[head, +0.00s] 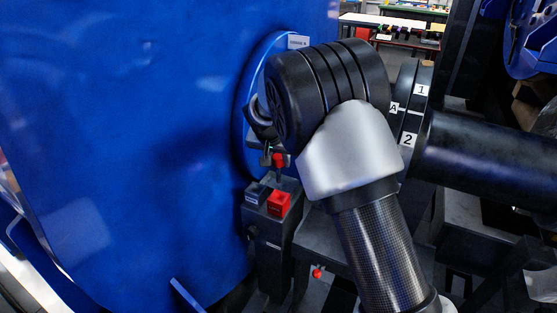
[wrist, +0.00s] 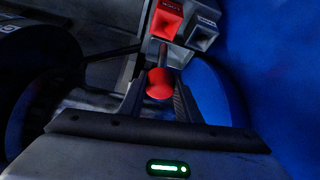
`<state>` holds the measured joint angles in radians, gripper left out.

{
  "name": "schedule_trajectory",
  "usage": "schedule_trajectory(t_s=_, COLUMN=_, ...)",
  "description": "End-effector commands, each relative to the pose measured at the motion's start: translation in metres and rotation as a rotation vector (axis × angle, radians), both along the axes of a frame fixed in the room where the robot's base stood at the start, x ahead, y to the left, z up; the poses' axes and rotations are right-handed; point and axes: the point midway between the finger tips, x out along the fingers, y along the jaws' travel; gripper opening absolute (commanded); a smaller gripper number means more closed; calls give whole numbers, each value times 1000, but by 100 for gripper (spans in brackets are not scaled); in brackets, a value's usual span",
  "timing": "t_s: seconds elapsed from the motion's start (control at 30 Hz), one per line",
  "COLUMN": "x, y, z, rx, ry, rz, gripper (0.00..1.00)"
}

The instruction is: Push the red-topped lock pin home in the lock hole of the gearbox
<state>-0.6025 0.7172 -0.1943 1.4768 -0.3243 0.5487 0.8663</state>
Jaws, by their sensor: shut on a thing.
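The red-topped lock pin (wrist: 160,84) is between the two fingers of my gripper (wrist: 160,95) in the wrist view, and the gripper is shut on it. In the head view the red top (head: 279,160) shows just below my wrist, above the red and grey sockets. My gripper (head: 270,158) is partly hidden behind my wrist there. The large blue housing, which looks like the gearbox (head: 130,130), fills the left, with a blue round flange (head: 247,125) behind my wrist. I cannot make out the lock hole or the pin's lower end.
A dark post bears a red square socket (head: 279,203) and a grey one (head: 256,193). A black coupling marked 1, A and 2 (head: 410,110) is at the right with a thick dark cylinder. Another small red knob (head: 317,272) sits lower down.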

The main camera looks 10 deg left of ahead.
Motion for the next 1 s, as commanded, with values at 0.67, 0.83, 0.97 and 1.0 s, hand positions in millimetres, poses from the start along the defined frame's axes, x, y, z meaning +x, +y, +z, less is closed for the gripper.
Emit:
schedule_trajectory(t_s=0.67, x=0, y=0, z=-52, rx=0, ry=-1, rz=0, gripper=0)
schedule_trajectory(t_s=0.83, x=0, y=0, z=-52, rx=0, ry=-1, rz=0, gripper=0)
schedule_trajectory(t_s=0.97, x=0, y=0, z=-52, rx=0, ry=-1, rz=0, gripper=0)
schedule_trajectory(t_s=1.0, x=0, y=0, z=-52, rx=0, ry=-1, rz=0, gripper=0)
